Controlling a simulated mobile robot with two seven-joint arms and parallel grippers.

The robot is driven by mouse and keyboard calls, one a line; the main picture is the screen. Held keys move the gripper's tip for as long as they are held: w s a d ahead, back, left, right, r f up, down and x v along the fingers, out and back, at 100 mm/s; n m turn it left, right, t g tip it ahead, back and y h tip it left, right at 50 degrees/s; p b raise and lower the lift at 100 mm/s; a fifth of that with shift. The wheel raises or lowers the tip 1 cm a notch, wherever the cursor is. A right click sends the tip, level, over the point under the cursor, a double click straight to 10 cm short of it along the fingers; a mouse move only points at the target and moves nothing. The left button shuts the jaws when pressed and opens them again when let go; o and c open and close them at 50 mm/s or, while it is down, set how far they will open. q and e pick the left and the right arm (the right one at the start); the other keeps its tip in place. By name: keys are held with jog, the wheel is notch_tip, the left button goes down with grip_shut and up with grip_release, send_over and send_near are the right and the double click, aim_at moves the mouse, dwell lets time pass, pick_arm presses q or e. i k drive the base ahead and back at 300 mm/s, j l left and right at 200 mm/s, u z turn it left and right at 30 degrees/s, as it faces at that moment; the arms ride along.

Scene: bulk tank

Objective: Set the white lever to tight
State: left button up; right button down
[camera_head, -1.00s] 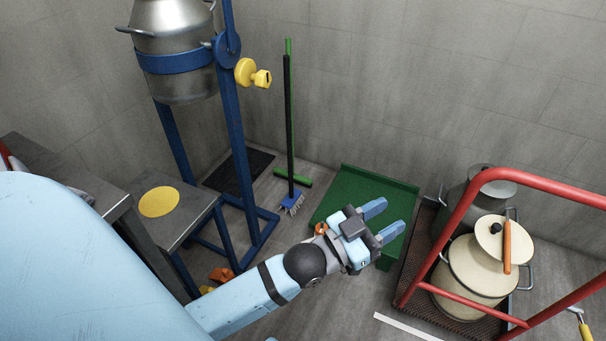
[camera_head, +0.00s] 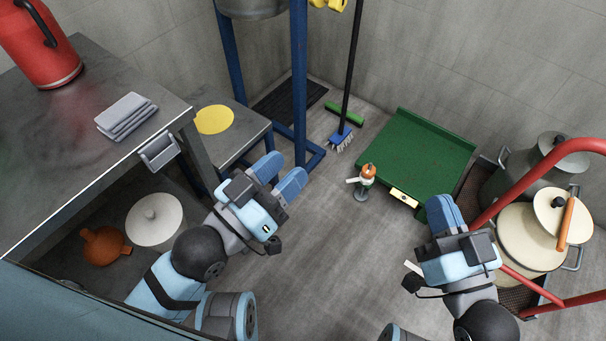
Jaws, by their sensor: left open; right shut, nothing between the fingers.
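A white lever (camera_head: 353,181) juts to the left from a small upright fitting (camera_head: 362,190) with an orange top. The fitting stands on a short grey post at the left front corner of the green platform (camera_head: 408,150). The lever's exact setting cannot be read at this size. My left gripper (camera_head: 280,174) is open and empty, to the left of the lever and apart from it. My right gripper (camera_head: 440,208) is shut and empty, to the right of the lever near the platform's front right corner.
A red-railed cart (camera_head: 540,165) with cream and metal cans stands at the right. A grey table (camera_head: 60,140) with a red can (camera_head: 38,45) and folded cloths (camera_head: 126,116) is at the left. A broom (camera_head: 343,130) stands behind. The floor between my grippers is clear.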

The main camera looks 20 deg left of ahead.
aim_at(366, 181)
jog(key=l+u, duration=0.1)
jog(key=u, duration=0.3)
jog(key=k+u, duration=0.1)
jog(key=u, duration=0.25)
jog(key=l+u, duration=0.1)
jog(key=u, duration=0.3)
jog(key=k+u, duration=0.1)
jog(key=u, duration=0.25)
jog(key=k+l, duration=0.1)
jog(key=k, duration=0.25)
jog(key=k+l, duration=0.1)
jog(key=k, duration=0.3)
